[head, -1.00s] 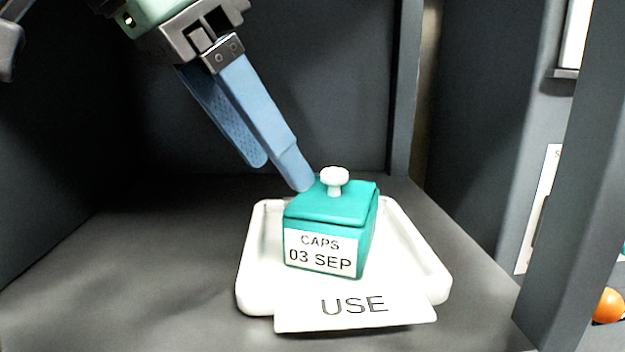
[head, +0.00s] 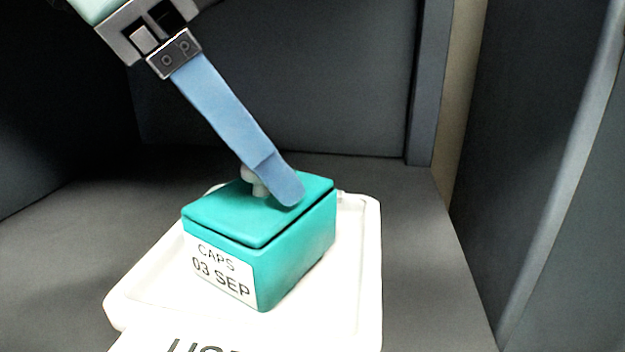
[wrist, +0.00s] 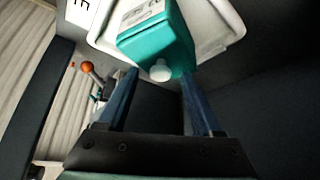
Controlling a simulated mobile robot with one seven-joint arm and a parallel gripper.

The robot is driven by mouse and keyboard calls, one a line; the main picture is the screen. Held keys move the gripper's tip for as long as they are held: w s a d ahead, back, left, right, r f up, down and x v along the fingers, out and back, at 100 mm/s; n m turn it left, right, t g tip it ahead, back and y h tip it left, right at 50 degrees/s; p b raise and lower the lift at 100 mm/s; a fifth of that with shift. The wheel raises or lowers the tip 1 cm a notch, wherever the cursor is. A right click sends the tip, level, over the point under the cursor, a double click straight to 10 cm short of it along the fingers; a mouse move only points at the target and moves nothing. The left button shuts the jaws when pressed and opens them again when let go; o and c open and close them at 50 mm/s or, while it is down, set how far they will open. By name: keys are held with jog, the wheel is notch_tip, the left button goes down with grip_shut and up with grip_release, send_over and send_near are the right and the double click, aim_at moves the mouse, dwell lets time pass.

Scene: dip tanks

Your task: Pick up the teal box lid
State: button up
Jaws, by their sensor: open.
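The teal box lid (head: 225,214) sits closed on the teal box (head: 300,255), whose white label reads "CAPS 03 SEP". A white knob (head: 248,180) stands on the lid, partly hidden behind a blue finger of my gripper (head: 275,185) in the head view. In the wrist view the knob (wrist: 160,71) shows between the two open fingers of my gripper (wrist: 158,75), with clear space on both sides. The second finger is hidden in the head view. Nothing is held.
The box stands on a white tray (head: 365,260) with a front tag, cut off by the picture edge. Grey walls (head: 300,80) enclose the back and sides. An orange ball (wrist: 87,66) shows outside at the left of the wrist view.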

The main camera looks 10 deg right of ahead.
jog(key=shift+s+a, duration=0.25)
jog(key=shift+a, duration=0.05)
jog(key=shift+w+f, duration=0.1)
jog(key=shift+w, duration=0.05)
jog(key=shift+c, duration=0.2)
jog(key=shift+w, duration=0.1)
jog(key=shift+c, duration=1.1)
jog(key=c, duration=0.7)
grip_shut()
